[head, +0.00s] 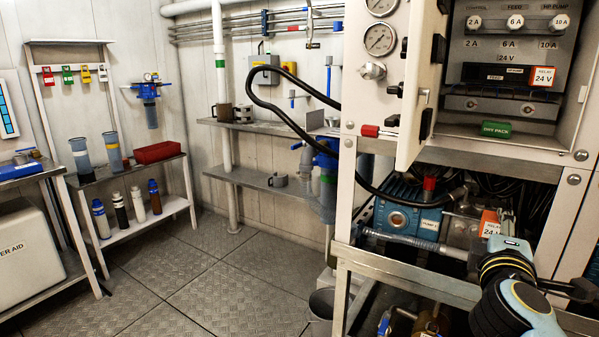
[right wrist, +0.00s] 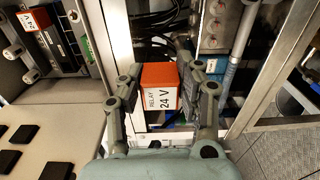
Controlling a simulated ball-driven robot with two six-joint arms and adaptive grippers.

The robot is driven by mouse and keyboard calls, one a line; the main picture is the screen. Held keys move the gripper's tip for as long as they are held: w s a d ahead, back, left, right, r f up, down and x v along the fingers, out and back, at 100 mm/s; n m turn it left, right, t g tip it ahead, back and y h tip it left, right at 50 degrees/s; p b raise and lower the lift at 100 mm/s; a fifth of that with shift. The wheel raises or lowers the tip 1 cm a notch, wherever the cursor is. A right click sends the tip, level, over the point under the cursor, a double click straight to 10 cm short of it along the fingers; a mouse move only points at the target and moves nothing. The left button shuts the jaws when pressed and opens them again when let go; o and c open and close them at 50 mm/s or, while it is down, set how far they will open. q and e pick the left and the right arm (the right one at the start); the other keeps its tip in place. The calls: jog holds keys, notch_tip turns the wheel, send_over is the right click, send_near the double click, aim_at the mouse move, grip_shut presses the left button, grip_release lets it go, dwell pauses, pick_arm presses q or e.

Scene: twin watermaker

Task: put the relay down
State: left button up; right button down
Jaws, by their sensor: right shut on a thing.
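The relay (right wrist: 160,92) is an orange block with a white "RELAY 24 V" label. My right gripper (right wrist: 160,78) is shut on it, one finger on each side. In the head view the relay (head: 489,223) shows just past the end of my right arm, below the open cabinet and in front of the pump area. A second orange relay (head: 542,76) with a "24 V" label sits in the cabinet's relay row; it also shows at the upper left of the right wrist view (right wrist: 37,20). My left gripper is not in view.
The open cabinet door (head: 420,85) stands out left of the relay row. A green dry pack (head: 496,129) lies on the cabinet's lower edge. A blue pump (head: 400,218) and black cables are below. A metal frame rail (head: 410,275) runs along the front. The floor at left is clear.

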jog(key=shift+r, duration=0.15)
notch_tip(320, 180, up, 24)
jog(key=p, duration=2.3)
jog(key=shift+w, duration=0.1)
